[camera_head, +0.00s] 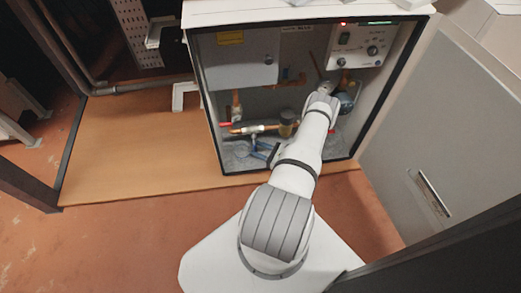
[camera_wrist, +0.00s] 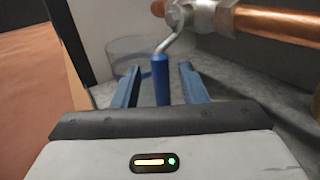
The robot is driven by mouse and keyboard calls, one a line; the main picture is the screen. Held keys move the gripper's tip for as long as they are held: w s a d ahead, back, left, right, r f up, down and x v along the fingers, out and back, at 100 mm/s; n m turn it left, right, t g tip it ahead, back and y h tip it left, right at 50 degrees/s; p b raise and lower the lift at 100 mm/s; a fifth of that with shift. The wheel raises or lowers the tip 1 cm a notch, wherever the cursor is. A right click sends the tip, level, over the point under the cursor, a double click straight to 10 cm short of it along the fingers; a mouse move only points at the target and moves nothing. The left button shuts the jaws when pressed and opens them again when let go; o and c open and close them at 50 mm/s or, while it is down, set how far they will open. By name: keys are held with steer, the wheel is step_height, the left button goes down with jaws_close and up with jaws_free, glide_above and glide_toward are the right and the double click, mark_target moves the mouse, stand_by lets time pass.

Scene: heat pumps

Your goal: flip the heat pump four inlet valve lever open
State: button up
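The inlet valve (camera_wrist: 200,16) is a silver body on a copper pipe at the top of the wrist view. Its lever has a bent metal stem and a blue grip (camera_wrist: 160,80) pointing down, toward my gripper. My gripper (camera_wrist: 160,69) is open, with one blue finger on each side of the blue grip. Gaps show between the grip and both fingers. In the head view my gripper (camera_head: 262,149) is low inside the open cabinet, below the copper pipe; the lever cannot be told apart from the fingers there.
A large grey panel (camera_head: 440,130) stands at right. A copper pipe (camera_wrist: 275,23) runs right from the valve.

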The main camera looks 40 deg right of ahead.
steer(key=shift+c, duration=0.5)
jaws_close()
